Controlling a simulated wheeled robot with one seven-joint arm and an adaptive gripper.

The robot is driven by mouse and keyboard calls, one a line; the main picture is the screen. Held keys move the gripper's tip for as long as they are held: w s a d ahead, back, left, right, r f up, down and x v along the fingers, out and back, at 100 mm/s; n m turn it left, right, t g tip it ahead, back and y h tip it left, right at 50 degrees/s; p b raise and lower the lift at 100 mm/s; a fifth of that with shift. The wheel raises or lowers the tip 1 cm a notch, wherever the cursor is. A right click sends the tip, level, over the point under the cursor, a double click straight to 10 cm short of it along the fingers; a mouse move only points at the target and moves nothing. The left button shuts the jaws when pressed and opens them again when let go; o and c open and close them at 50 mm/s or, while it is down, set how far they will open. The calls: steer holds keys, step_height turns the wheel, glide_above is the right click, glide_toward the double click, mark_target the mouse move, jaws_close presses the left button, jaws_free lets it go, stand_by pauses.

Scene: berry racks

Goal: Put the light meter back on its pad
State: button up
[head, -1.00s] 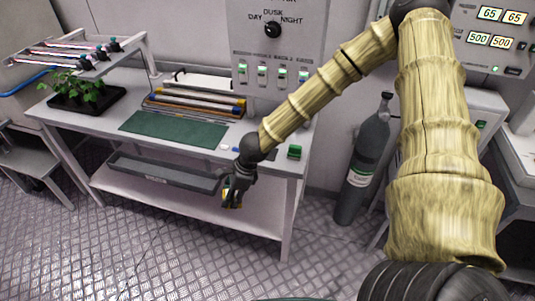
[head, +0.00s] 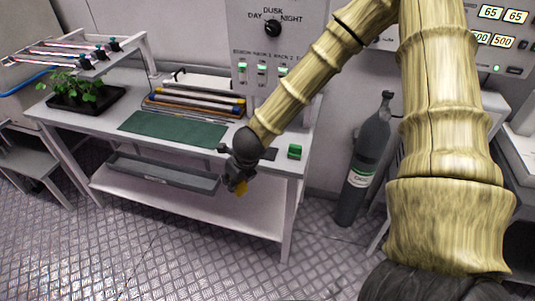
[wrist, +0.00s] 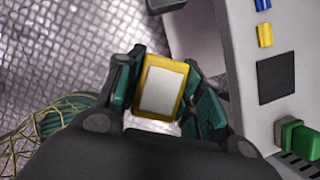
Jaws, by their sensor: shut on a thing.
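The light meter (wrist: 161,87) is a yellow-framed block with a pale grey face. My gripper (wrist: 160,75) is shut on it, one dark green finger on each side. In the head view my gripper (head: 237,183) hangs in front of the bench's front edge, and a yellow bit of the meter (head: 241,188) shows below it. A dark square pad (wrist: 279,84), apparently the meter's pad, lies bare on the bench top right of the gripper in the wrist view. In the head view the pad (head: 269,154) is partly hidden by my wrist.
A green block (head: 294,151) sits right of the pad near the bench corner. Small blue (wrist: 263,4) and yellow (wrist: 265,35) pieces lie beyond it. A green mat (head: 175,129), rods (head: 195,103) and a plant tray (head: 87,101) are further left. A gas cylinder (head: 366,160) stands right.

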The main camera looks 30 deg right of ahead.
steer(key=shift+d+r+m+g+h, duration=0.8)
steer(key=shift+d+r+m+h, duration=1.85)
steer(key=shift+m, duration=3.25)
steer(key=shift+y, duration=0.65)
steer(key=w+d+p, duration=0.1)
steer(key=w+d, duration=0.1)
steer(key=d, duration=0.2)
steer(key=w+d+p, duration=0.2)
steer(key=w+d, duration=0.1)
steer(key=d, duration=0.1)
steer(key=w+d+p, duration=0.2)
steer(key=w+d, duration=0.1)
steer(key=d, duration=0.1)
steer(key=shift+f, duration=0.1)
steer(key=shift+a+f+p, duration=0.1)
steer(key=shift+f+p, duration=0.6)
steer(key=shift+f, duration=1.15)
steer(key=shift+f, duration=0.1)
steer(key=o, duration=1.2)
